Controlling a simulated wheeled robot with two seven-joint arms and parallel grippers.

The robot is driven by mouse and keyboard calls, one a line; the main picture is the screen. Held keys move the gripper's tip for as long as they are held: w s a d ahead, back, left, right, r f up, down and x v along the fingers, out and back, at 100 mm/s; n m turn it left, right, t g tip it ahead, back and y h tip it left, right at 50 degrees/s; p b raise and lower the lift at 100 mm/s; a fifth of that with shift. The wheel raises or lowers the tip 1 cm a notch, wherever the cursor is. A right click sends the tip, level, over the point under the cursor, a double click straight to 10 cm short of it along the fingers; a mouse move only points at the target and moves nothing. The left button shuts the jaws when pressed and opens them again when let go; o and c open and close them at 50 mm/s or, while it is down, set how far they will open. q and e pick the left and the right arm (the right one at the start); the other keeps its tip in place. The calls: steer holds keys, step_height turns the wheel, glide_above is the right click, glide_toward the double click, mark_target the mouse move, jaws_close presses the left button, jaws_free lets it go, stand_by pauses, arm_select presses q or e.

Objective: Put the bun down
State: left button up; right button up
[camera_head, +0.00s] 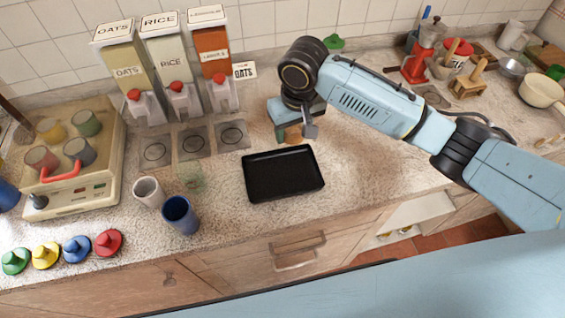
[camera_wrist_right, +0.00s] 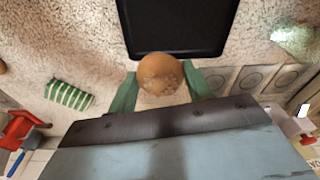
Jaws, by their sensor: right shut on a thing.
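A round brown bun (camera_wrist_right: 161,75) with a speckled top is between the green fingers of my right gripper (camera_wrist_right: 161,88) in the right wrist view. The gripper is shut on it. In the head view the bun (camera_head: 294,134) shows only partly below my right gripper (camera_head: 290,128), behind the far edge of a black tray (camera_head: 283,194). In the wrist view the bun overlaps the near edge of the tray (camera_wrist_right: 180,56). I cannot tell how high the bun is above the counter. The tray is empty. My left gripper is not in view.
Three dispensers (camera_head: 168,65) stand at the back left, with square pads (camera_head: 193,144) in front. A white cup (camera_head: 148,192) and a blue cup (camera_head: 181,215) stand left of the tray. A cup machine (camera_head: 68,155) is far left. Counter right of the tray is clear.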

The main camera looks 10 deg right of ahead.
glide_above(290, 162)
steer(key=f, duration=0.6)
steer(key=shift+s+d, duration=0.15)
steer(key=shift+s, duration=0.15)
steer(key=shift+f, duration=0.55)
step_height(290, 162, down, 3)
steer(key=shift+f+b, duration=0.1)
steer(key=shift+b, duration=0.25)
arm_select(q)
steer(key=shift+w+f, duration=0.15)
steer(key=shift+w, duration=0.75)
arm_select(e)
steer(key=o, duration=1.1)
steer(key=shift+f, duration=0.1)
steer(key=shift+c, duration=0.2)
